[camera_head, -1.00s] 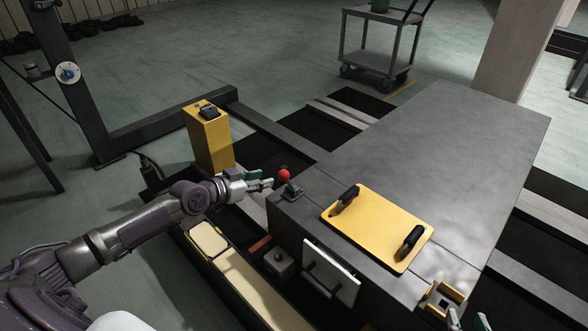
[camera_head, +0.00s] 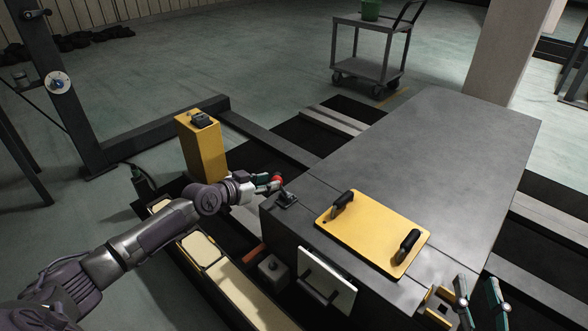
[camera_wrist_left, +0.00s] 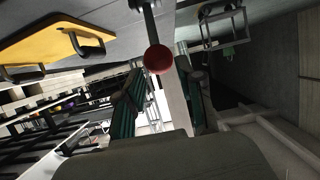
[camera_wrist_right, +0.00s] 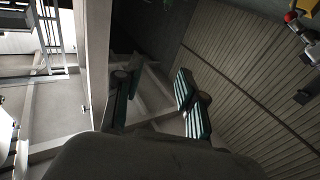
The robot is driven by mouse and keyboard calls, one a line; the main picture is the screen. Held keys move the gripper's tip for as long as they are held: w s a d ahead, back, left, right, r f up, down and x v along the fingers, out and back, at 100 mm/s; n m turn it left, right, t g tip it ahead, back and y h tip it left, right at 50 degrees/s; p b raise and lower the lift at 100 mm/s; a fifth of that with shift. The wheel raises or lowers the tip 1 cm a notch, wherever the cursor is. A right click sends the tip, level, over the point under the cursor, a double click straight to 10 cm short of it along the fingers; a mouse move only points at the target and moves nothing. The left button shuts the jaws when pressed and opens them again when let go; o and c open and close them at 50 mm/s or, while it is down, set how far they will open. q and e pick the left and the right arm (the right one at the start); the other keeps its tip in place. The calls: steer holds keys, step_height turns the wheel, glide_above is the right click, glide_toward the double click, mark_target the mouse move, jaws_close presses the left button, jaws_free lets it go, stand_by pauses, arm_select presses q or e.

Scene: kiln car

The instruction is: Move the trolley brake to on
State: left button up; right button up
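A lever with a red ball knob (camera_head: 277,178) stands on a dark base (camera_head: 286,200) at the near left corner of the grey car deck (camera_head: 430,150). My left gripper (camera_head: 268,183) is at the knob. In the left wrist view the red knob (camera_wrist_left: 158,60) shows between and just ahead of its parted fingers (camera_wrist_left: 160,82); I cannot tell whether they touch it. My right gripper (camera_head: 482,303) is open and empty beside the near right end of the car, and its fingers are also apart in the right wrist view (camera_wrist_right: 157,92).
A yellow plate (camera_head: 372,235) with two black handles lies on the deck. A yellow post (camera_head: 203,150) stands left of the lever. A white panel with a handle (camera_head: 326,280) is on the car's near side. A grey cart (camera_head: 370,50) stands far back.

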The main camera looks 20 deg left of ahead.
mark_target(281, 187)
arm_select(q)
steer(key=shift+b+x, duration=0.5)
steer(key=shift+x, duration=0.75)
steer(key=shift+w+d+f+b, duration=0.1)
steer(key=shift+w+b, duration=0.05)
steer(key=shift+b, duration=0.15)
arm_select(e)
steer(key=r+t, duration=0.2)
steer(key=r, duration=0.1)
steer(key=shift+s+a+r+t+y, duration=0.1)
steer(key=shift+s+a+t+y, duration=0.1)
steer(key=shift+s+t+y, duration=0.15)
